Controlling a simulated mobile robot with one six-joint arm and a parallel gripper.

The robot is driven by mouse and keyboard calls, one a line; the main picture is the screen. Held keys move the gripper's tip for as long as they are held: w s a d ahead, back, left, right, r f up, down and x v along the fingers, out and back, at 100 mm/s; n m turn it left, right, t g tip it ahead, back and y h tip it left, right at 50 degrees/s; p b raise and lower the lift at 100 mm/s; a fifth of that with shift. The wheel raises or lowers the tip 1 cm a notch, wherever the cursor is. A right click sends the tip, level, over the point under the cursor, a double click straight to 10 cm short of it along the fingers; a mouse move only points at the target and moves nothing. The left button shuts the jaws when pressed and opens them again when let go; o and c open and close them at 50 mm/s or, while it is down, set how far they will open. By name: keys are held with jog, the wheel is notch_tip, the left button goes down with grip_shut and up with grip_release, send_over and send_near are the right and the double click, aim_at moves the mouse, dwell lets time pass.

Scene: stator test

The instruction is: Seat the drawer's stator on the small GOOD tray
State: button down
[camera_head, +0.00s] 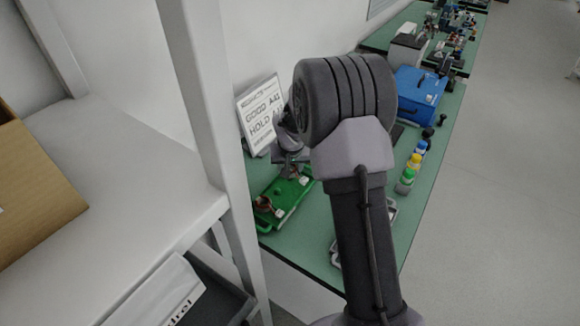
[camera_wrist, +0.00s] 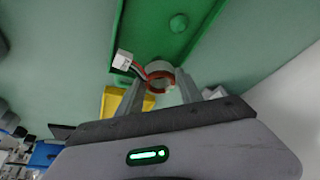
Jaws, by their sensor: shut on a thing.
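A green tray (camera_head: 285,201) lies on the green bench, below my gripper in the head view. Its rim and a round green peg (camera_wrist: 178,23) show in the wrist view. My gripper (camera_wrist: 160,90) is shut on a stator (camera_wrist: 161,77), a small pale ring with copper inside. Red and dark wires run from it to a white connector (camera_wrist: 123,61). In the wrist view the stator overlaps the tray's edge; I cannot tell whether it touches. A reddish-brown part (camera_head: 263,203) sits at the tray's near left end. My arm hides much of the gripper in the head view.
A GOOD/HOLD sign (camera_head: 262,112) leans at the wall behind the tray. A grey tray (camera_head: 335,256) is partly hidden by my arm. Bottles (camera_head: 411,170) and a blue case (camera_head: 419,92) stand to the right. A white shelf post (camera_head: 208,100) rises at left.

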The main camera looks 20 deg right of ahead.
jog(key=shift+f+b, duration=0.4)
jog(key=shift+f, duration=0.1)
jog(key=shift+f+b, duration=0.25)
jog(key=shift+b, duration=0.1)
dwell(0.3)
jog(key=c, duration=0.9)
grip_release()
jog(key=shift+r, duration=0.1)
jog(key=shift+r+p, duration=1.7)
jog(key=shift+r, duration=0.75)
jog(key=o, duration=0.5)
